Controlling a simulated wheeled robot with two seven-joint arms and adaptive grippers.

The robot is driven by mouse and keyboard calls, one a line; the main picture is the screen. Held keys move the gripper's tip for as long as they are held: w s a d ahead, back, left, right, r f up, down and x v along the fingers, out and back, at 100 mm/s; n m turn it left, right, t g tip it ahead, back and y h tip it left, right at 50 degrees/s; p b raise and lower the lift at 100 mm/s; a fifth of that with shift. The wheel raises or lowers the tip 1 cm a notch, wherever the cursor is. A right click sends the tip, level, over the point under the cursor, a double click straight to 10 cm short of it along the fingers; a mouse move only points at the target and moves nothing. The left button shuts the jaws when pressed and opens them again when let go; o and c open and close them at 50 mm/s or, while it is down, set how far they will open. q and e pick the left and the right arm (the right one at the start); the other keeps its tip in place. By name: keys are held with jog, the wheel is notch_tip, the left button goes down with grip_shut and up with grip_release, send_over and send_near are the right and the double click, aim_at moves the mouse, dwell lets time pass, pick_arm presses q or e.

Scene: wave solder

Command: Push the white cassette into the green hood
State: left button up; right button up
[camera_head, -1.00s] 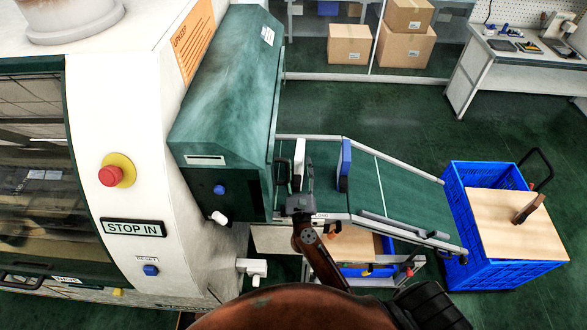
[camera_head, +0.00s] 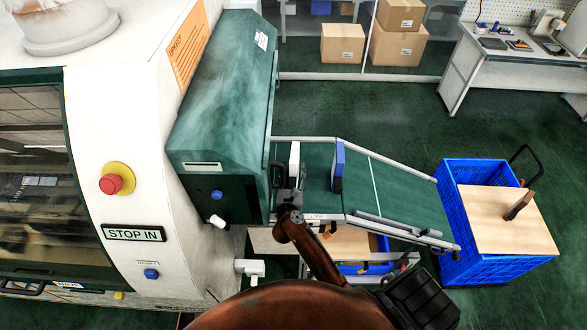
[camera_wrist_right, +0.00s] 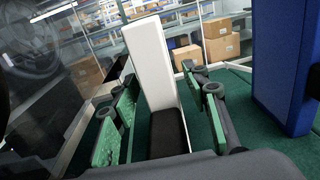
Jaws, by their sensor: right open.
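The white cassette (camera_head: 294,160) stands upright on the green conveyor, just right of the green hood's (camera_head: 225,95) opening. In the right wrist view the cassette (camera_wrist_right: 150,60) rises as a white slab with a black lower part. My right gripper (camera_head: 290,178) reaches in from below at the cassette. In the wrist view its two green-padded fingers (camera_wrist_right: 160,102) stand apart, one on each side of the cassette, with gaps visible. The fingers hide part of the cassette's lower end in the head view. My left gripper is not in view.
A blue upright panel (camera_head: 338,167) stands right of the cassette; it also shows in the wrist view (camera_wrist_right: 285,65). The conveyor (camera_head: 390,195) slopes to a blue crate (camera_head: 485,265) holding a wooden board. The white machine (camera_head: 130,130) with its red button flanks the hood on the left.

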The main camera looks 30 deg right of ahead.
jog(key=shift+w+d, duration=0.15)
jog(key=shift+c, duration=0.4)
grip_shut()
